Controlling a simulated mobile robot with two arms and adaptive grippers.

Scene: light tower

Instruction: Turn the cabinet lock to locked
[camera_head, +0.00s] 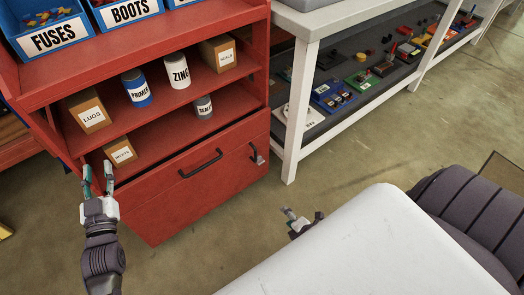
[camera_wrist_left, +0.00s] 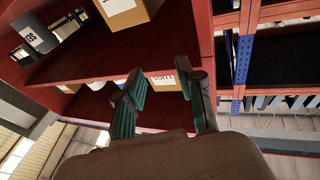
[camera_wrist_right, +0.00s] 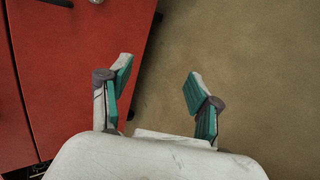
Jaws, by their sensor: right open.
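The red cabinet (camera_head: 215,188) stands at the left, with a wide drawer front and a black bar handle (camera_head: 200,165). The small metal cabinet lock (camera_head: 256,154) is on the drawer front near its right edge. Its exact turn is too small to read. My right gripper (camera_head: 290,214) is low over the floor, apart from the lock and partly hidden by a white part of me. In the right wrist view it is open and empty (camera_wrist_right: 159,68), beside the red cabinet (camera_wrist_right: 75,75). My left gripper (camera_head: 97,170) is open and empty by the cabinet's left side.
Open shelves hold boxes and cans, such as the LUGS box (camera_head: 88,110) and the ZINC can (camera_head: 177,70). Blue bins (camera_head: 58,35) sit on top. A white bench (camera_head: 295,120) with a shelf of parts stands right of the cabinet. The floor (camera_head: 235,222) before the drawer is clear.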

